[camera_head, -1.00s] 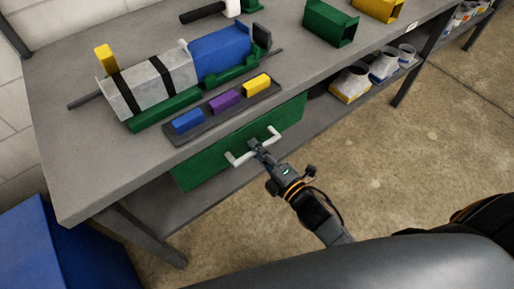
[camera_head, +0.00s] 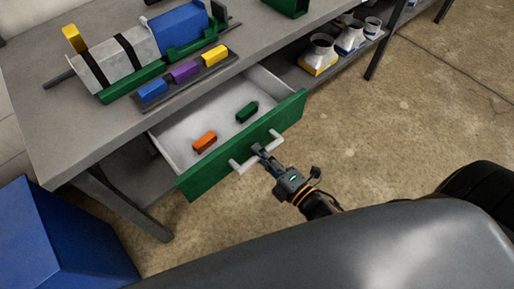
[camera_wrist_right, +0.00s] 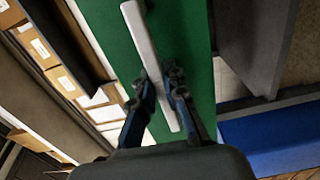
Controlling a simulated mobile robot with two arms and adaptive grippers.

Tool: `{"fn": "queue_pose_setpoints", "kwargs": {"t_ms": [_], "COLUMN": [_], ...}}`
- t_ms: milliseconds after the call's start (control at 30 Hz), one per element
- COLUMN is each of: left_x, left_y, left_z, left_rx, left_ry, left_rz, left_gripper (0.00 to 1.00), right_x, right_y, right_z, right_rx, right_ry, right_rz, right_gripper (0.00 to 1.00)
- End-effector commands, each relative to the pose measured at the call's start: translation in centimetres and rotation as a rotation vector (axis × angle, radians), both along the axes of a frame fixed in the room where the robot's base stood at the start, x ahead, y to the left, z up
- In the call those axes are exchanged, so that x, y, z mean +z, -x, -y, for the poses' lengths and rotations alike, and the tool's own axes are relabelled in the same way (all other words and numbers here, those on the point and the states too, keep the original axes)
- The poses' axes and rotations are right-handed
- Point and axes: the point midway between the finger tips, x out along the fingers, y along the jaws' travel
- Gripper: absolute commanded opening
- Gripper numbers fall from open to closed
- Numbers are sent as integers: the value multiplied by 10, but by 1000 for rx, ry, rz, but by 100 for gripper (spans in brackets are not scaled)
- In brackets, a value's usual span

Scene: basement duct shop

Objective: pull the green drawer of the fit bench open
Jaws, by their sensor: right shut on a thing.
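The green drawer (camera_head: 185,180) of the fit bench (camera_head: 60,130) stands well out from under the bench top. Its pale inside shows an orange block (camera_head: 204,142) and a dark green block (camera_head: 247,111) lying apart. My right gripper (camera_head: 258,150) is shut on the drawer's white bar handle (camera_head: 243,166), near its middle. In the right wrist view my right gripper (camera_wrist_right: 163,92) has its fingers on both sides of the white handle (camera_wrist_right: 140,35), before the green front (camera_wrist_right: 105,30). My left gripper is not in view.
On the bench top, a dark tray (camera_head: 133,102) holds blue, purple and yellow blocks. Behind it, grey and blue duct pieces (camera_head: 122,62) lie in a green cradle. A blue box (camera_head: 60,235) stands on the floor at lower left. The floor right of the drawer is clear.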

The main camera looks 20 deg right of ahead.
Motion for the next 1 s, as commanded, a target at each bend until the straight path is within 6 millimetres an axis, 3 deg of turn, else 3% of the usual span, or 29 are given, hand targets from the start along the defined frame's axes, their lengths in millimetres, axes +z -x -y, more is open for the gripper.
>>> {"fn": "queue_pose_setpoints", "kwargs": {"t_ms": [467,500,600,1000], "left_x": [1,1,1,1], "left_y": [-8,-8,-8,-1], "left_z": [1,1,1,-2], "left_rx": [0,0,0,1], "left_ry": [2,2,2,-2], "left_rz": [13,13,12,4], "left_gripper": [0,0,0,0], "right_x": [0,0,0,-1], "right_y": [3,3,3,10], "right_z": [1,1,1,4], "right_rx": [-1,-1,-1,-1], "right_ry": [0,0,0,0], "right_rz": [-1,-1,-1,-2], "right_gripper": [0,16,36,36]}}
